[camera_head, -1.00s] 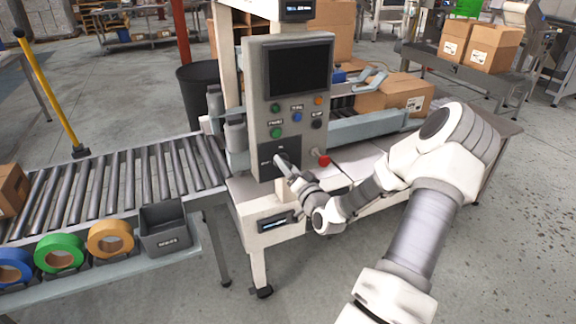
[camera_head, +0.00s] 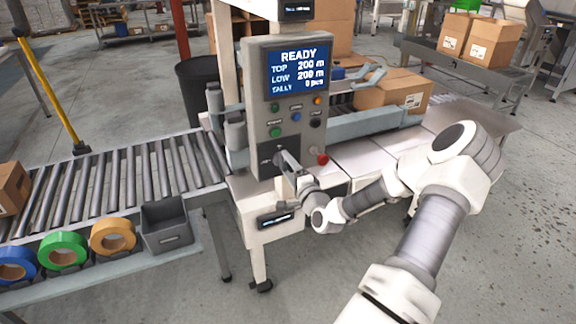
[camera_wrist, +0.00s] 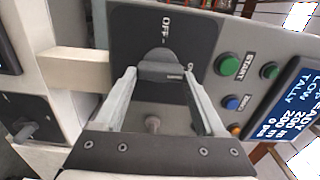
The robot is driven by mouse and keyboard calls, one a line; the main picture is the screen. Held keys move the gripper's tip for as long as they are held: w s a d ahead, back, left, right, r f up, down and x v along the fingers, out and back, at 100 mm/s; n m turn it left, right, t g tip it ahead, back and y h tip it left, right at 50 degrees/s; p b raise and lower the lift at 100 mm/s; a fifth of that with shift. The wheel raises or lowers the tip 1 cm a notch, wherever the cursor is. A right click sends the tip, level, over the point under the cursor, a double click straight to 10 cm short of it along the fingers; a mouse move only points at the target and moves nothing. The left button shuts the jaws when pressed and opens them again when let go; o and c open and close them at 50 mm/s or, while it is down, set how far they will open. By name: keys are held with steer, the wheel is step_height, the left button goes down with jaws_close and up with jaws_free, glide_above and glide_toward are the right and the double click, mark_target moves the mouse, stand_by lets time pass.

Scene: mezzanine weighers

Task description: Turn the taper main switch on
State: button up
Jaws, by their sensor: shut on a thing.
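The case taper's control panel (camera_head: 257,125) stands in the middle of the head view. Its screen (camera_head: 297,70) is lit blue and reads READY, with TOP and LOW at 200 m. The main switch, a dark rotary knob (camera_wrist: 163,66), sits on a black plate (camera_wrist: 195,38) marked OFF in the wrist view. My gripper (camera_wrist: 161,76) has one finger on each side of the knob and is shut on it. In the head view my gripper (camera_head: 284,160) hides most of the switch, and its exact pointing is hard to read.
Green START (camera_wrist: 229,64) and blue (camera_wrist: 234,103) buttons sit beside the switch plate. A red button (camera_head: 321,158) sticks out right of my gripper. A roller conveyor (camera_head: 120,180) runs left; tape rolls and a grey bin (camera_head: 166,226) sit below it.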

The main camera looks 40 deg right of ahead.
steer(key=shift+a+m, duration=0.1)
steer(key=shift+m, duration=0.2)
steer(key=o, duration=1.3)
steer(key=shift+s, duration=0.15)
steer(key=p+v, duration=0.1)
steer(key=v, duration=1.6)
steer(key=shift+s, duration=0.15)
